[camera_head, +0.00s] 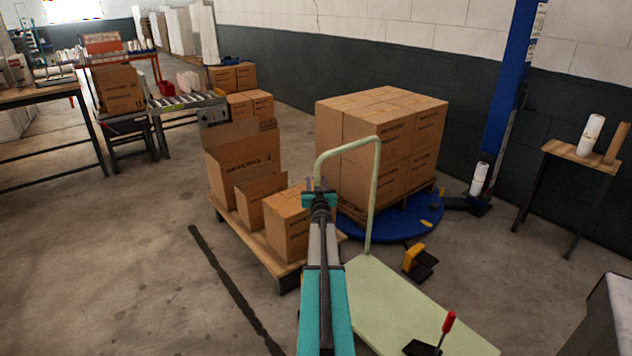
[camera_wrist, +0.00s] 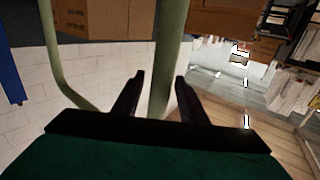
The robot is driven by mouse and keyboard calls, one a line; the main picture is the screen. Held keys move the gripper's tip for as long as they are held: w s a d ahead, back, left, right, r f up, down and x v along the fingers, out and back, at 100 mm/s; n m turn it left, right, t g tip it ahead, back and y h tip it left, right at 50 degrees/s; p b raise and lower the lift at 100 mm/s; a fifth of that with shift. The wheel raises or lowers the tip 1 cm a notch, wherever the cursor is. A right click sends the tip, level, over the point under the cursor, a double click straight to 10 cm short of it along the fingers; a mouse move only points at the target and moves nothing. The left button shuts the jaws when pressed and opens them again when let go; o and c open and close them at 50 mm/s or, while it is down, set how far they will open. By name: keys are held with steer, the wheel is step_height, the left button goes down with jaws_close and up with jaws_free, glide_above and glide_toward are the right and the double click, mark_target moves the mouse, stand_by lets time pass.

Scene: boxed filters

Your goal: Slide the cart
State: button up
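The cart is a pale green flat platform (camera_head: 400,305) with a tall bent-tube handle (camera_head: 376,190) at its far end. In the head view my gripper (camera_head: 318,186) is at the left upright of that handle, and my arm hides the lower part of this upright. In the wrist view my gripper (camera_wrist: 157,95) has its two dark fingers apart. A pale green handle tube (camera_wrist: 168,50) runs down between them, nearer the right finger, with a gap at the left finger. I cannot tell whether either finger touches it. Another handle tube shows at the left (camera_wrist: 52,60).
A low wooden platform (camera_head: 262,252) with cartons stands just left of the cart. A carton stack (camera_head: 385,145) sits on a blue round base (camera_head: 420,222) behind the handle. A yellow-black piece (camera_head: 413,257) lies right of the deck. A red-knobbed lever (camera_head: 447,325) stands at its near end. Left floor is open.

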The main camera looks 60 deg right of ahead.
steer(key=shift+x, duration=0.8)
jaws_close()
steer(key=shift+s+a, duration=0.1)
steer(key=shift+a, duration=0.15)
steer(key=shift+d, duration=0.15)
